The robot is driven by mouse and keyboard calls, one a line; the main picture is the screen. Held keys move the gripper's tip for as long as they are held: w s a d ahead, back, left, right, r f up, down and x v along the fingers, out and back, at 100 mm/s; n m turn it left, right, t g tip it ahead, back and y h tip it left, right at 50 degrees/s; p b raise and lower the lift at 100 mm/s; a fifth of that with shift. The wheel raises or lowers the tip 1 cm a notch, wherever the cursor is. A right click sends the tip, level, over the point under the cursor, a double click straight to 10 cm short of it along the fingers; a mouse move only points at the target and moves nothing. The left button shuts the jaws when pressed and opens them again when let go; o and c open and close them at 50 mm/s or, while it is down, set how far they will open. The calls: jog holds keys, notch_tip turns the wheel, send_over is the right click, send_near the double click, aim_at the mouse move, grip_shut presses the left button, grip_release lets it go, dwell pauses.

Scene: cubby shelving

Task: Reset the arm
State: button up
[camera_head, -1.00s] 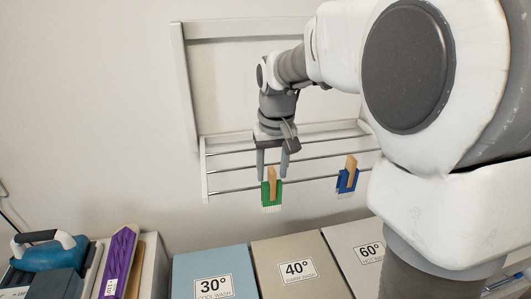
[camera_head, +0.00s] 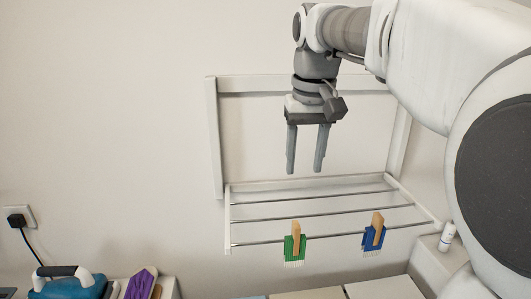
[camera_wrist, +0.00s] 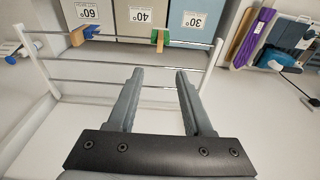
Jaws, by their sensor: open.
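My gripper (camera_head: 306,172) is open and empty in the head view, with its two fingers pointing down. It is raised above the wall drying rack (camera_head: 312,213), apart from its rods. In the wrist view my gripper (camera_wrist: 158,75) also shows nothing between its fingers. A green brush with a wooden clip (camera_head: 295,245) hangs on the rack's front rod, below my gripper. A blue brush with a wooden clip (camera_head: 374,235) hangs further right on the same rod. Both also show in the wrist view, the green one (camera_wrist: 160,38) and the blue one (camera_wrist: 84,34).
Labelled boxes stand below the rack, including the 30° box (camera_wrist: 193,20) and the 40° box (camera_wrist: 141,17).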

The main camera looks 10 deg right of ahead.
jog(key=s+f+t, duration=0.2)
jog(key=s+f, duration=0.4)
jog(key=s, duration=0.3)
jog(key=s+f+t, duration=0.1)
jog(key=s+f, duration=0.6)
jog(key=s, duration=0.2)
jog(key=shift+s+t, duration=0.3)
jog(key=shift+t, duration=0.1)
dwell(1.0)
